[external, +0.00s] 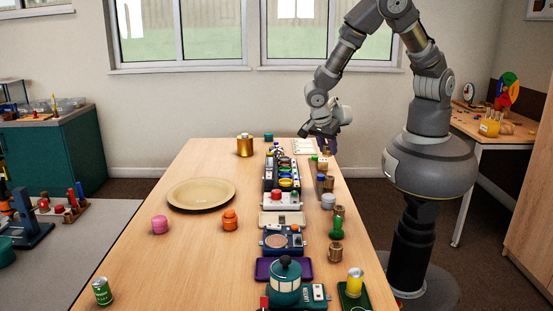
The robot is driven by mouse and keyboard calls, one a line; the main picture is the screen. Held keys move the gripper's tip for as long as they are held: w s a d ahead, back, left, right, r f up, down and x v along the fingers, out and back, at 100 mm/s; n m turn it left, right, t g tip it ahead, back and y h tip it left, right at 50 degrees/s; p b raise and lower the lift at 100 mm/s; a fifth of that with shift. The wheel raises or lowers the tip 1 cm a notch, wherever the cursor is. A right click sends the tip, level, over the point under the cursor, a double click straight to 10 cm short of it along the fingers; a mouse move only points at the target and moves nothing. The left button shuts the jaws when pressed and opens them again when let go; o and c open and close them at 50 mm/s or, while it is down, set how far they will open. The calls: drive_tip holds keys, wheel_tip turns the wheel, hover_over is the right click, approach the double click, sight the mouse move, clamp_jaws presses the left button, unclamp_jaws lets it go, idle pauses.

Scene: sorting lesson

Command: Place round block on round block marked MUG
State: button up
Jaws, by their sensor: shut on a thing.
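My gripper (325,132) is above the far right part of the wooden table, its fingers pointing down. A small dark purple thing (331,147) shows right under the fingers and seems to be in the jaws; its shape is too small to tell. No MUG marking is readable anywhere. Round pieces on the table include a pink one (160,224) and an orange one (230,219) at the left, and a pale grey one (328,201) in the right row. I cannot tell which round block is marked MUG.
A large tan plate (201,194) lies on the left of the table (190,270). A row of trays and devices runs down the middle, with a teal pot (285,282) at the front. Small items line the right edge. A gold can (244,146) stands at the back. The front left is mostly clear.

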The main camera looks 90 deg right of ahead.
sight(330, 177)
drive_tip(key=shift+s+a+f+m+b, duration=0.2)
drive_tip(key=shift+s+f+m+b, duration=0.25)
drive_tip(key=shift+s+f, duration=0.25)
wheel_tip(330, 177, down, 6)
drive_tip(key=b, duration=0.3)
drive_tip(key=shift+f, duration=0.25)
drive_tip(key=shift+r, duration=0.1)
drive_tip(key=o, duration=1)
drive_tip(key=p+v, duration=0.5)
drive_tip(key=v, duration=0.7)
drive_tip(key=shift+w+p, duration=0.2)
drive_tip(key=shift+p, duration=0.15)
